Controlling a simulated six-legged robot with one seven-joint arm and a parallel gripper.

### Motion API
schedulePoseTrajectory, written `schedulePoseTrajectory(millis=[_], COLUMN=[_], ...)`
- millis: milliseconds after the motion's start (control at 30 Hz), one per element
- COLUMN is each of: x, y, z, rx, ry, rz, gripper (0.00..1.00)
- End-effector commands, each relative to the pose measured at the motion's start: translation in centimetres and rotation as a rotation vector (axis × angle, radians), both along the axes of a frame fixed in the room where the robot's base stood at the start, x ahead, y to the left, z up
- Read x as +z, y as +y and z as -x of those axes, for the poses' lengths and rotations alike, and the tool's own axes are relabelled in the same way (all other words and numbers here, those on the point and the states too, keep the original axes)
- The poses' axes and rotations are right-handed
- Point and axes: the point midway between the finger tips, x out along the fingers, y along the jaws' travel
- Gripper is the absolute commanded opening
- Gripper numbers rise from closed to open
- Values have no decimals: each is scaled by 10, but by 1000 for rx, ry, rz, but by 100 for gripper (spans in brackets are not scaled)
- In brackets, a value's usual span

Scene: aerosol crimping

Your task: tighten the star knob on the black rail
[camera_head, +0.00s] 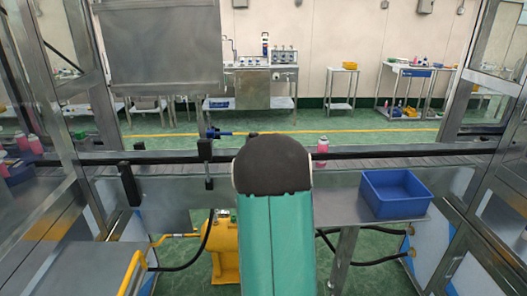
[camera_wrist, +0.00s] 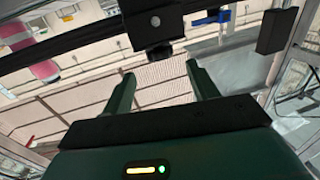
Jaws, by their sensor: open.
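The black rail (camera_head: 375,153) runs along the conveyor in the head view. It also crosses the top of the wrist view (camera_wrist: 85,37). A black clamp block (camera_wrist: 150,22) with a silver bolt sits on the rail. A small dark rounded knob (camera_wrist: 158,51) sticks out of the block; it looks like the star knob, but its lobes are not clear. My gripper (camera_wrist: 160,80) is open and empty, its two green fingers apart. In the picture the knob lies just beyond and between the fingertips, with no visible contact. In the head view my arm hides the gripper.
A blue cylindrical part (camera_wrist: 212,18) and a black block (camera_wrist: 277,31) are right of the clamp in the wrist view. A pink can (camera_head: 322,147) stands on the conveyor. A blue bin (camera_head: 395,192) sits at right. Metal frame posts flank both sides.

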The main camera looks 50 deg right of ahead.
Motion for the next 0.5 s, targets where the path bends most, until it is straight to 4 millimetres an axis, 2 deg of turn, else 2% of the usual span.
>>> schedulePoseTrajectory(millis=[300, 500], x=[-1, 0], y=[-40, -57], z=[-53, -74], rx=[2, 1], ry=[1, 1], rz=[2, 0], gripper=[59, 59])
